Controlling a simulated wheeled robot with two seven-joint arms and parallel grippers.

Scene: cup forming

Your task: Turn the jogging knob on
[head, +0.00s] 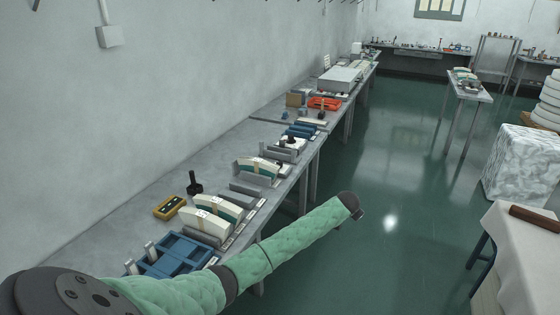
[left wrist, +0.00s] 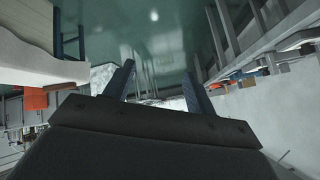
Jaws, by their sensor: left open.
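I cannot make out a jogging knob in either view. My left gripper (left wrist: 159,70) shows in the left wrist view with its two dark fingers spread apart and nothing between them. Behind the fingers are the green floor and distant furniture. In the head view my green-sleeved left arm reaches from the lower left across the front of the workbench (head: 110,228). It ends in a dark joint over the floor, and the gripper's fingers cannot be made out there. My right gripper is in neither view.
The long bench along the left wall holds a blue tray (head: 176,256), a yellow box (head: 169,207), white curved pieces (head: 210,216) and an orange tray (head: 324,103). A cloth-covered table (head: 520,245) and a wrapped block (head: 524,168) stand right. Green floor (head: 400,160) between is open.

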